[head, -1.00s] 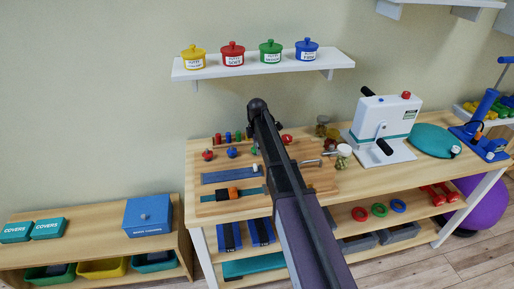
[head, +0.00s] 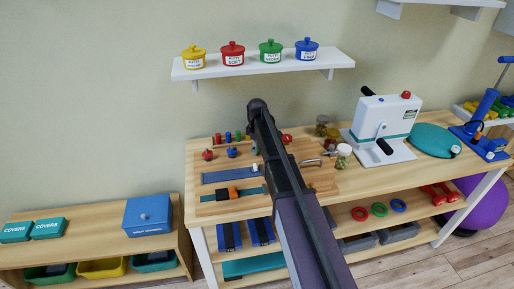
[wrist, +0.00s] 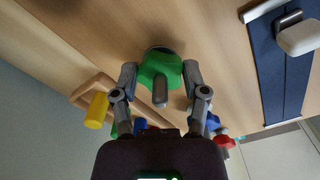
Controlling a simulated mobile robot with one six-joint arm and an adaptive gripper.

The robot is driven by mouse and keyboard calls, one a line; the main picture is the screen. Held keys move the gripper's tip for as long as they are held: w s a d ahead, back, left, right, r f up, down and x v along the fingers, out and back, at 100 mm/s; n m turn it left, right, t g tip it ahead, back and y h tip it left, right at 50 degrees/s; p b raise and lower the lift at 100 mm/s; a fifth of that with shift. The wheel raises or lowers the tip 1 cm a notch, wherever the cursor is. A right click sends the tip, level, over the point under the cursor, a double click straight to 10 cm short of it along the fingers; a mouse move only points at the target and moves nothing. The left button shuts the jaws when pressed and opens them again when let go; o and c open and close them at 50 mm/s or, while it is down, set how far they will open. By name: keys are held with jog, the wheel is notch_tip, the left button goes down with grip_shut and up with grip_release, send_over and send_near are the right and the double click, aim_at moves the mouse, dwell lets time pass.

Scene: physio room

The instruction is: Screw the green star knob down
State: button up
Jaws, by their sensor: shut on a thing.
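The green star knob (wrist: 158,68) is between the two fingers of my gripper (wrist: 161,76) in the wrist view. The fingers are shut on its sides. A grey shaft end (wrist: 160,92) shows at the knob's middle, and a dark round edge shows just behind the knob against the wooden board (wrist: 215,45). I cannot tell how much gap lies under the knob. In the head view my arm covers the gripper and the knob. Red (head: 208,155) and blue (head: 232,152) knobs stand on the board to the left of my arm.
A yellow peg (wrist: 97,110) and wooden rack lie near the left finger in the wrist view. A blue strip (wrist: 275,70) is at right. On the bench, jars (head: 343,155) and a white crank machine (head: 383,120) stand right of my arm. A shelf with pots (head: 262,66) hangs above.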

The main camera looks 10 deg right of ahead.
jog(key=m, duration=0.4)
jog(key=shift+m, duration=0.3)
jog(key=m, duration=0.4)
jog(key=shift+s+a+m, duration=0.1)
jog(key=shift+a+m, duration=0.05)
jog(key=shift+m, duration=0.15)
jog(key=m, duration=0.4)
jog(key=shift+m, duration=0.3)
jog(key=m, duration=0.5)
jog(key=shift+a, duration=0.15)
jog(key=shift+w, duration=0.2)
jog(key=o, duration=1.2)
jog(key=shift+s+r, duration=0.1)
jog(key=shift+c, duration=0.2)
